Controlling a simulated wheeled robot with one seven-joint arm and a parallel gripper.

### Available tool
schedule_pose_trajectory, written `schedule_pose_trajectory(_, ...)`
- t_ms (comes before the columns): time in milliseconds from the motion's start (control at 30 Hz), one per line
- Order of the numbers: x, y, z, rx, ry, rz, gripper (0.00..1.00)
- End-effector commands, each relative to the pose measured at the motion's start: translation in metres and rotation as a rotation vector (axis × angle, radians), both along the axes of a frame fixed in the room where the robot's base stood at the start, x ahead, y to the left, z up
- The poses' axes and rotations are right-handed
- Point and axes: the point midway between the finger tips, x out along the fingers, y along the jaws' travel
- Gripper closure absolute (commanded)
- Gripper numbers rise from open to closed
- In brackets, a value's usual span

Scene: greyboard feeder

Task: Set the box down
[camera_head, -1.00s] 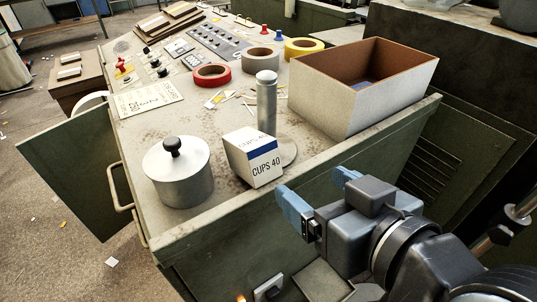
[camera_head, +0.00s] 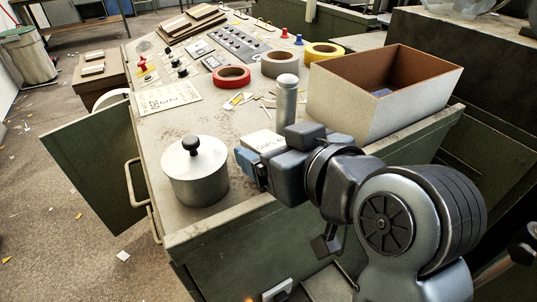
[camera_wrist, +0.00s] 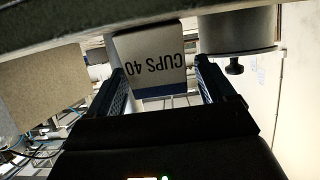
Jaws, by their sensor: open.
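The small white box labelled CUPS 40 (camera_head: 264,140) stands on the worn bench top (camera_head: 214,118), mostly hidden behind my gripper in the head view. In the wrist view the box (camera_wrist: 150,58) appears upside down, its lettering and blue band facing me. My gripper (camera_head: 254,164) is open at the bench's front edge. In the wrist view its two fingers (camera_wrist: 160,80) lie apart, one towards each side of the box. Whether they touch it I cannot tell.
A lidded metal pot (camera_head: 195,176) stands close to the left of my gripper. A metal post (camera_head: 287,100) rises behind the box. A large open carton (camera_head: 365,105) stands to the right. Tape rolls (camera_head: 232,77) lie farther back.

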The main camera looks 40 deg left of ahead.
Motion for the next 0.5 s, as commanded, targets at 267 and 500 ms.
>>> schedule_pose_trajectory(267, 0.0014, 0.0037, -0.0018, 0.0, 0.0, -0.001, 0.17)
schedule_pose_trajectory(500, 0.0014, 0.0034, -0.0018, 0.0, 0.0, -0.001, 0.38)
